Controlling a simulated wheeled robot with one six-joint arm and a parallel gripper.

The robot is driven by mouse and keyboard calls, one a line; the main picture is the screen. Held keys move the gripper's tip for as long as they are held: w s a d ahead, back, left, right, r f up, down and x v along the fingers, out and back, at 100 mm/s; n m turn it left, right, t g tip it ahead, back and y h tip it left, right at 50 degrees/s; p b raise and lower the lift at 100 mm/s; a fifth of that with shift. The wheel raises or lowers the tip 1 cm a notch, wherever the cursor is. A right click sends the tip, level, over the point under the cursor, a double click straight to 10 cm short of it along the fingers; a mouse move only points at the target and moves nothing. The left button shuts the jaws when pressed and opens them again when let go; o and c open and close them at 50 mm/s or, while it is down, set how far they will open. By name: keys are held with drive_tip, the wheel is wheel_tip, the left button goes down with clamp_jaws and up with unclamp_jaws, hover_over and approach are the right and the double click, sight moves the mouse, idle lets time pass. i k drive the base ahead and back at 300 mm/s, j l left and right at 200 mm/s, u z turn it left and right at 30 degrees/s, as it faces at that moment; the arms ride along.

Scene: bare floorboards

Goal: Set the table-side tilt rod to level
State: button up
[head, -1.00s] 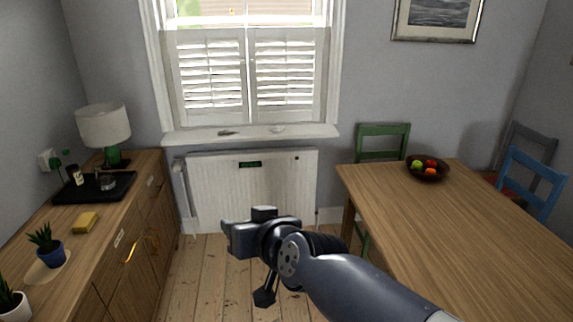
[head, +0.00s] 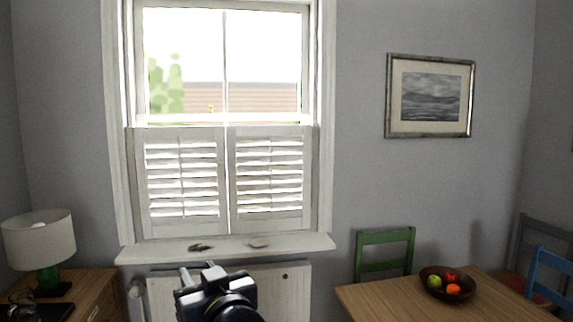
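The window has two white half-height shutter panels. The right shutter panel (head: 268,224), on the table side, has bright gaps between its slats; their exact tilt is hard to tell. Its tilt rod is thin and white against the slats, too faint to make out clearly. The left shutter panel (head: 184,219) looks similar, with a faint vertical rod line at its middle. My gripper (head: 197,271) is at the bottom centre, in front of the radiator and below the sill. Its two fingers appear apart with nothing between them. It touches neither panel.
A white window sill (head: 225,248) with two small objects juts out below the shutters. A white radiator (head: 297,291) is beneath. A lamp (head: 38,240) stands on the left cabinet. The wooden table (head: 390,297) with a fruit bowl (head: 433,289) and a green chair (head: 384,238) are at right.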

sight(292, 146)
drive_tip(key=i+j+z, duration=0.2)
drive_tip(key=i, duration=0.5)
drive_tip(key=i+j+z, duration=0.2)
drive_tip(key=i, duration=0.5)
drive_tip(key=i+j+z, duration=0.15)
drive_tip(key=i+j, duration=0.35)
drive_tip(key=i, duration=0.15)
drive_tip(key=i+j+z, duration=0.2)
drive_tip(key=i+j, duration=0.3)
drive_tip(key=i, duration=0.15)
